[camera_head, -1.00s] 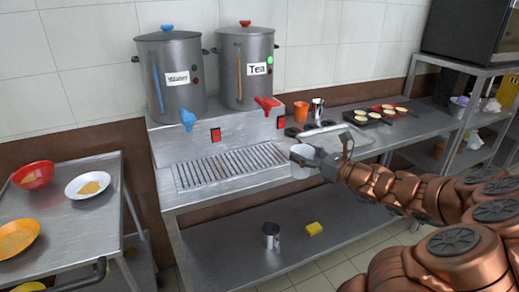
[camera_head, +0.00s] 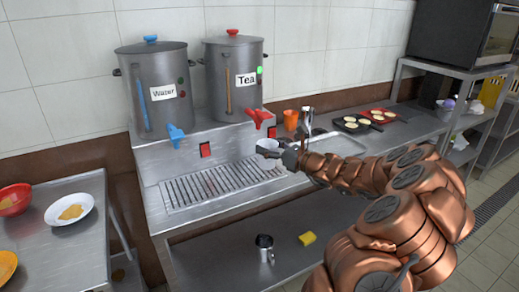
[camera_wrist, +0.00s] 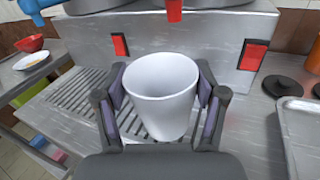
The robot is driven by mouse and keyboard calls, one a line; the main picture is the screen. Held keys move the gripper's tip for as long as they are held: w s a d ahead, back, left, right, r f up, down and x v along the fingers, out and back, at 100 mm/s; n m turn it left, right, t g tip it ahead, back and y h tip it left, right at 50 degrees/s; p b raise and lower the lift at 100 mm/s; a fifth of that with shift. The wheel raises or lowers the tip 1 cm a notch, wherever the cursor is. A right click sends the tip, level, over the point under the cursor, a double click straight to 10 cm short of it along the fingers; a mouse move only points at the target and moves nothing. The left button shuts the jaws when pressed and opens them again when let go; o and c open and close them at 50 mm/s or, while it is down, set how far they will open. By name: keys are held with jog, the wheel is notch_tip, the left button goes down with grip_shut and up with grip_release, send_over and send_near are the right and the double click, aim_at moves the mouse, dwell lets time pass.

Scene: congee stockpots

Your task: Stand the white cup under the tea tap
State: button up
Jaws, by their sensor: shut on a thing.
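The white cup (camera_wrist: 160,98) is upright and empty between the fingers of my gripper (camera_wrist: 161,105), which is shut on it. In the head view the cup (camera_head: 268,145) shows just below the red tea tap (camera_head: 259,117), partly hidden by my gripper (camera_head: 272,152). In the wrist view the tea tap (camera_wrist: 174,10) is beyond the cup, near the top edge. The tea pot (camera_head: 234,85) has a "Tea" label and a green light. The slatted drip tray (camera_head: 215,187) lies below; I cannot tell whether the cup touches it.
The water pot (camera_head: 155,95) with its blue tap (camera_head: 176,135) stands left. An orange cup (camera_head: 290,120), a metal jug (camera_head: 308,117) and pans (camera_head: 350,124) are at right. A side table (camera_head: 80,240) with bowls is at left. The tray's left part is clear.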

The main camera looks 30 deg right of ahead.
aim_at(263, 142)
jog(key=w, duration=0.4)
jog(key=shift+w+f, duration=0.2)
jog(key=shift+w+d+f+p, duration=0.1)
jog(key=shift+w+f+p, duration=0.1)
jog(key=shift+w, duration=0.25)
jog(key=shift+w+f+p, duration=0.1)
jog(key=shift+w+p, duration=0.1)
jog(key=shift+w, duration=0.2)
jog(key=shift+s+f, duration=0.1)
jog(key=shift+f, duration=1.45)
jog(key=shift+f, duration=0.15)
jog(key=o, duration=1.2)
jog(key=shift+o, duration=0.2)
jog(key=shift+r, duration=0.2)
jog(key=b+v, duration=0.1)
jog(key=v, duration=1.1)
